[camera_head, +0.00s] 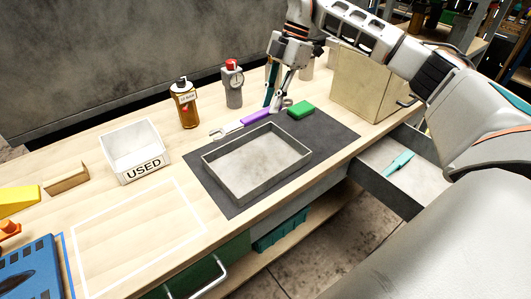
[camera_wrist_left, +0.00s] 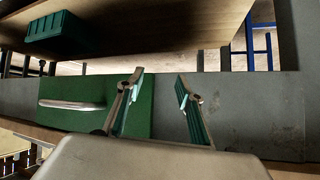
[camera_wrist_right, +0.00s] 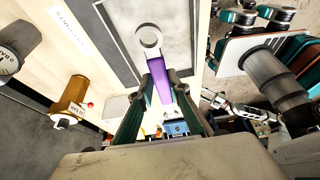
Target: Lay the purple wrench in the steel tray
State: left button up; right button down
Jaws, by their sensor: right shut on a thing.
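The purple wrench (camera_head: 255,117) has a purple handle and bare steel ends. In the head view it lies across the far edge of the dark mat, behind the steel tray (camera_head: 284,182). My right gripper (camera_head: 276,104) is shut on the wrench near its right end. In the right wrist view the handle (camera_wrist_right: 159,90) runs between the fingers (camera_wrist_right: 158,101), with the ring end pointing up the picture. I cannot tell whether the wrench touches the bench. The tray is empty. My left gripper (camera_wrist_left: 157,83) is open and empty in the left wrist view, facing a green drawer front.
A green block (camera_head: 301,110) sits close right of the wrench. An amber bottle (camera_head: 185,104) and a grey bottle with a red top (camera_head: 232,84) stand behind. A white USED bin (camera_head: 134,151) is left. An open drawer (camera_head: 383,178) holds a teal item.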

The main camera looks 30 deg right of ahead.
notch_tip(320, 180, down, 12)
jog(key=shift+r+b, duration=0.1)
jog(key=shift+b, duration=0.65)
jog(key=shift+f, duration=0.45)
notch_tip(320, 180, down, 4)
jog(key=shift+f+b, duration=0.2)
jog(key=shift+b, duration=0.15)
jog(key=c, duration=1.9)
grip_release()
jog(key=shift+r, duration=0.1)
jog(key=p+v, duration=0.1)
jog(key=v, duration=1.1)
